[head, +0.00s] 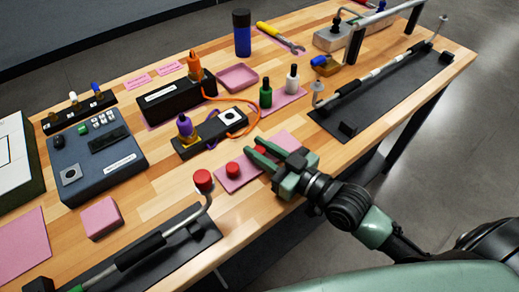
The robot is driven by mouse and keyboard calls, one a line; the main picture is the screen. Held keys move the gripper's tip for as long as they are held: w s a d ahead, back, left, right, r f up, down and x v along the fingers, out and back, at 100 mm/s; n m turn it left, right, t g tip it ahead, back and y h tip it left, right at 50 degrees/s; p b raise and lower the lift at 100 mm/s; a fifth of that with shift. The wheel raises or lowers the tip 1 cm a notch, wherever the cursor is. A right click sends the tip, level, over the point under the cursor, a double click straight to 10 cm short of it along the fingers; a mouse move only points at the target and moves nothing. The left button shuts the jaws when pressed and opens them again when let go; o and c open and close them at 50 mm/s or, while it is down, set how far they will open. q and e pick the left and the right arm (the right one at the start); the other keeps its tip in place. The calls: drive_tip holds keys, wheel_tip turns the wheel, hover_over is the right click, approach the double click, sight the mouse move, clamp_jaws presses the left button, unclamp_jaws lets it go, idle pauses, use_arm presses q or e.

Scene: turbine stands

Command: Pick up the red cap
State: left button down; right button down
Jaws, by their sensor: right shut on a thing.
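My right gripper (250,149) reaches in from the lower right over a pink mat (224,184) near the table's front edge. Its green fingers are closed around a red cap (260,152), which is partly hidden by them. I cannot tell whether this cap is lifted off the mat. A second red cap (233,170) sits on the mat just left of the gripper. Another red cap (203,177) tops the upturned end of a metal rod at the front. My left gripper is out of view.
The rod lies along a black base (190,252) at the front left. A black box with a purple-topped item (185,128) and an orange cable (249,124) are behind the mat. Green (266,96) and white (292,80) bottles stand beyond. A second rod (378,72) is at right.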

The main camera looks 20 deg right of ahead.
wheel_tip(320, 180, up, 14)
drive_tip(key=p, duration=0.2)
wheel_tip(320, 180, up, 4)
drive_tip(key=p, duration=0.5)
hover_over(259, 149)
drive_tip(key=shift+r+p, duration=0.45)
drive_tip(key=shift+r, duration=0.45)
idle(0.6)
